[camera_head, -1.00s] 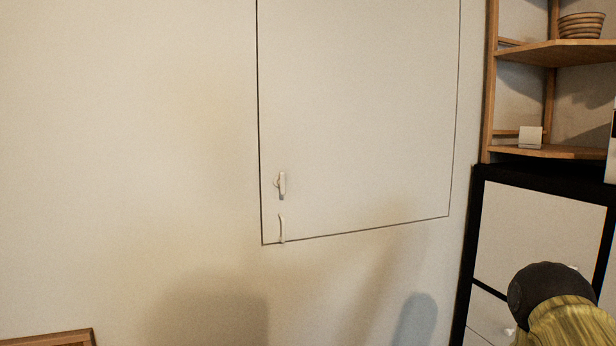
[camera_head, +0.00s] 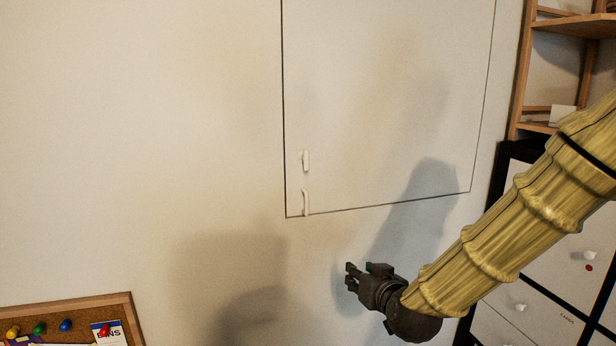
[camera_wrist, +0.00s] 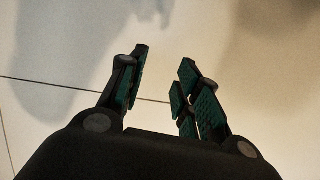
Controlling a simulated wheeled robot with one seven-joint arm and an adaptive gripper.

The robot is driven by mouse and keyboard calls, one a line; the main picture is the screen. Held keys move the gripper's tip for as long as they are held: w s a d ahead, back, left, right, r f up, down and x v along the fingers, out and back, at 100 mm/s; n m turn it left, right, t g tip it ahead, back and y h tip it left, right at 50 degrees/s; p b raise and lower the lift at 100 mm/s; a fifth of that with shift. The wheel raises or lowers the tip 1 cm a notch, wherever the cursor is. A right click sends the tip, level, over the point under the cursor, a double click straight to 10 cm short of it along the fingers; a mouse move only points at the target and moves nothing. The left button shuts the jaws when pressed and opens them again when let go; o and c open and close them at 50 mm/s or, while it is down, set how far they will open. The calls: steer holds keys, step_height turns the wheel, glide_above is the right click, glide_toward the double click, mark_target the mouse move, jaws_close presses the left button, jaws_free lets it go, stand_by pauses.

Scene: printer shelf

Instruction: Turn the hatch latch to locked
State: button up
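The hatch (camera_head: 390,110) is a flat cream door in the wall, outlined by a thin dark seam. The latch (camera_head: 306,160) is a small white upright lever near its lower left corner. A white curved handle (camera_head: 305,202) sits just below it at the hatch's bottom edge. My gripper (camera_head: 350,275) is below the hatch and to the right of the latch, apart from both. In the wrist view my gripper (camera_wrist: 163,75) shows two dark fingers with green pads, spread with an empty gap. The wrist view shows the seam but not the latch.
A corkboard (camera_head: 128,310) with coloured pins is at the lower left. A wooden shelf (camera_head: 522,70) and a black-framed white cabinet (camera_head: 530,215) stand at the right. The wall left of the hatch is clear.

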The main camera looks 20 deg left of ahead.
mark_target(307, 156)
steer(key=s+a+r+n+t+y+p, duration=0.15)
steer(key=a+r, duration=0.25)
steer(key=r, duration=0.9)
steer(key=s+a+r+n+t+y, duration=0.15)
steer(key=a+r, duration=0.35)
steer(key=r, duration=0.7)
steer(key=shift+m, duration=0.3)
steer(key=p+x, duration=0.2)
steer(key=x, duration=0.2)
steer(key=p+x, duration=0.3)
steer(key=x, duration=0.2)
steer(key=shift+w+d, duration=0.1)
steer(key=shift+w, duration=0.25)
steer(key=shift+p+x, duration=0.35)
steer(key=shift+x, duration=0.55)
steer(key=shift+f, duration=0.1)
jaws_close()
